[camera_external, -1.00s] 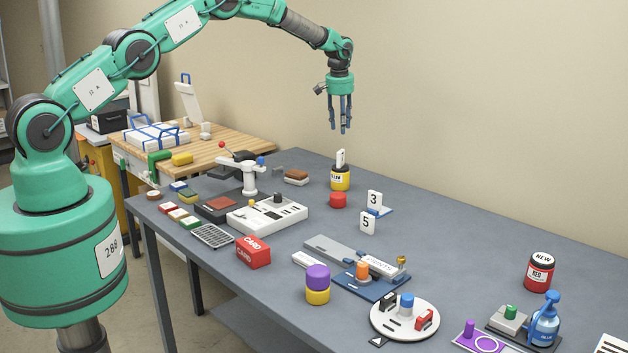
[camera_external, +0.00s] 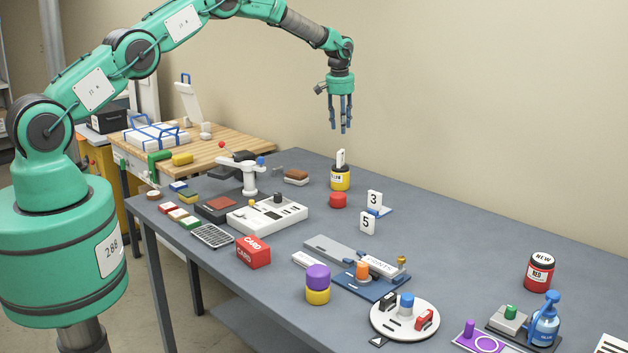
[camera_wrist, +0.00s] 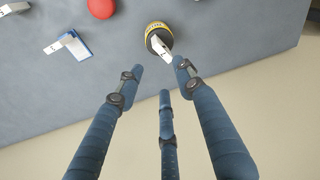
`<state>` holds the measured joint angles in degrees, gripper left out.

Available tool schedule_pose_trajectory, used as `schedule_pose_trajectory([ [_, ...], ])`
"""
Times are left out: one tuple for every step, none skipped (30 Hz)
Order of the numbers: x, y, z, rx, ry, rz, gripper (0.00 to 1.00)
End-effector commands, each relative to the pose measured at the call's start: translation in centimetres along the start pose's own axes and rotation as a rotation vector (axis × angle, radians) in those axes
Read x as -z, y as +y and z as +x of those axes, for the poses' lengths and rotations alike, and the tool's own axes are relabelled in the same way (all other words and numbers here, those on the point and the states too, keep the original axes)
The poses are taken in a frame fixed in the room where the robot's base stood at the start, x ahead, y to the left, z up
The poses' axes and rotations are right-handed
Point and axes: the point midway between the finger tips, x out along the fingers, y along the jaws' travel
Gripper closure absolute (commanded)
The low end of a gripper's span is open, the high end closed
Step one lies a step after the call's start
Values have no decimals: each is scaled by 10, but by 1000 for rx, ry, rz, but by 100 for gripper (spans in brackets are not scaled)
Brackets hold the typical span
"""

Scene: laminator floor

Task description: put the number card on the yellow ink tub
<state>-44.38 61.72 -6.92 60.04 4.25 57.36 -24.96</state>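The yellow ink tub (camera_external: 340,182) with a black lid stands at the back of the grey table. A white number card (camera_external: 340,158) stands upright on its lid; its number is not readable. The wrist view also shows the tub (camera_wrist: 148,28) and the card (camera_wrist: 161,49). My three-fingered gripper (camera_external: 340,130) points down, empty, in the air above the card and apart from it. In the wrist view, my gripper (camera_wrist: 157,75) has its fingers spread with nothing between them.
Cards "3" (camera_external: 374,199) and "5" (camera_external: 367,223) stand right of the tub, near a red round lid (camera_external: 338,200). A red ink tub (camera_external: 540,272) stands at the far right. The back right of the table is clear.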

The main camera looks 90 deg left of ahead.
Motion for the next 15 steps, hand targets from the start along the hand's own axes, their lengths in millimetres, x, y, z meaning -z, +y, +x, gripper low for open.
schedule_pose_trajectory([
  [-1, 3, -5, -2, 2, 5, 63],
  [-3, 5, -8, -3, 3, 8, 63],
  [-5, 8, -14, -4, 5, 13, 63],
  [-6, 11, -20, -6, 7, 18, 63],
  [-9, 14, -26, -8, 9, 24, 63],
  [-13, 19, -34, -11, 11, 34, 63],
  [-16, 23, -42, -13, 14, 41, 63],
  [-20, 28, -50, -15, 16, 49, 63],
  [-25, 33, -62, -19, 19, 61, 63],
  [-30, 38, -71, -22, 22, 72, 63],
  [-35, 43, -81, -25, 25, 83, 63],
  [-43, 50, -94, -29, 28, 98, 63],
  [-48, 54, -104, -32, 31, 108, 63],
  [-54, 59, -114, -35, 34, 119, 63],
  [-63, 65, -127, -39, 38, 135, 63],
])
